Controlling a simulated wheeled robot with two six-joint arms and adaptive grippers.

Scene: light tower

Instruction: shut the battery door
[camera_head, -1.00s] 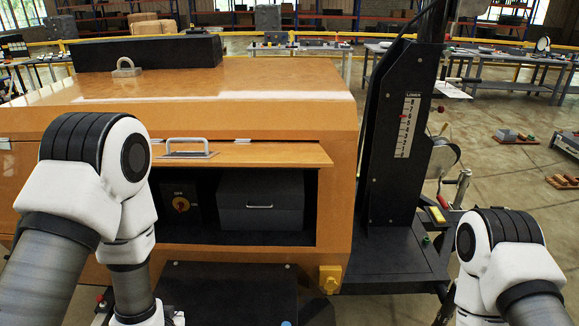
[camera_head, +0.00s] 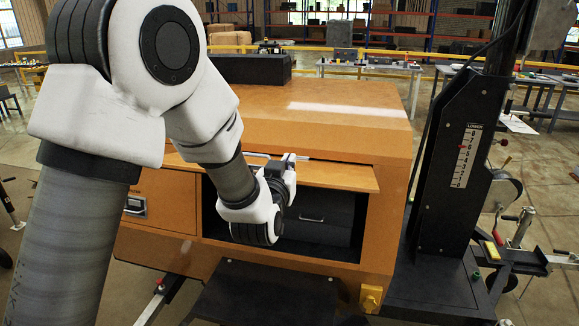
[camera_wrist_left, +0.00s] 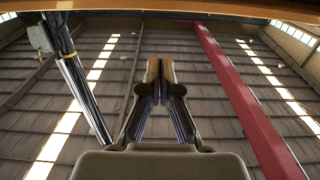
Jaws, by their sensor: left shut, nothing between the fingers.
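The battery door (camera_head: 338,176) is an orange flap along the top of the compartment opening in the orange cabinet (camera_head: 345,110). It stands open, sticking out toward me. Below it, the dark compartment holds a black battery box (camera_head: 325,215) with a small handle. My left gripper (camera_head: 289,161) is at the door's outer side near its metal handle, partly hidden by my wrist; I cannot tell whether it touches. In the left wrist view its fingers (camera_wrist_left: 160,75) are shut and empty, pointing up toward the roof. My right gripper is not in view.
The black mast (camera_head: 465,150) with a scale stands right of the cabinet. A dark flat plate (camera_head: 265,295) lies low in front. A yellow fitting (camera_head: 371,297) is on the cabinet's lower right corner. An orange edge (camera_wrist_left: 150,5) crosses the top of the left wrist view.

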